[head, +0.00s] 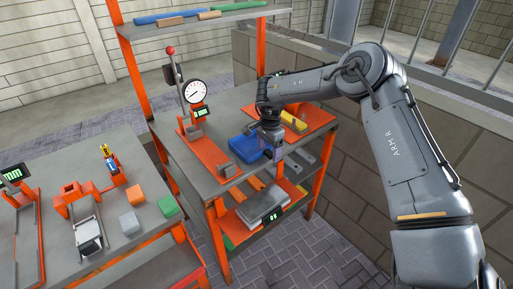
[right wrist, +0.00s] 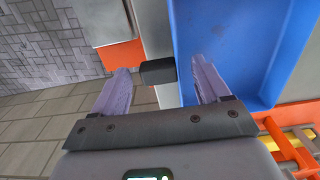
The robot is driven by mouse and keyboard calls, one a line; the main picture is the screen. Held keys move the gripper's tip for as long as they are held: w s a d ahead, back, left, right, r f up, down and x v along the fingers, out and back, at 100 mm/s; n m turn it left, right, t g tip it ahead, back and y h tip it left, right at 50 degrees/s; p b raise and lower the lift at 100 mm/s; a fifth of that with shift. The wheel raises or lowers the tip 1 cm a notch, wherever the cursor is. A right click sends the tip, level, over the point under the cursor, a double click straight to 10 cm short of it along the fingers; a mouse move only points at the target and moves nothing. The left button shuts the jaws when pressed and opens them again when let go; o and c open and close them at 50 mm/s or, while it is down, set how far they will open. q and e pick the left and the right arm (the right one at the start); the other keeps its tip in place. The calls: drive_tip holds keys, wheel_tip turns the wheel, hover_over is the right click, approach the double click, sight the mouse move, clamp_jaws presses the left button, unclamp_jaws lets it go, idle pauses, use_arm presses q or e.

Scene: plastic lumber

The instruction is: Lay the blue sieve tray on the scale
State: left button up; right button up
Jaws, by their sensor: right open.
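The blue sieve tray (head: 244,148) lies on the upper worktop of the orange-framed bench. In the right wrist view the tray (right wrist: 228,50) fills the upper right, and a short dark handle-like block (right wrist: 157,71) sticks out at its left. My right gripper (head: 276,153) is at the tray's right end, fingers pointing down. Its fingers (right wrist: 163,75) are open on either side of the dark block; I cannot tell whether they touch it. The scale (head: 262,206), a grey plate with a lit display, stands on the shelf below. My left gripper is out of view.
A dial gauge stand (head: 194,92) is behind and left of the tray. A yellow object (head: 293,121) on an orange board is behind the gripper. The worktop overhangs the lower shelf, with orange posts at its corners. A second table (head: 70,200) with fixtures and blocks stands left.

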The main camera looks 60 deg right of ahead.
drive_tip(key=c, duration=1.3)
drive_tip(key=shift+r, duration=0.2)
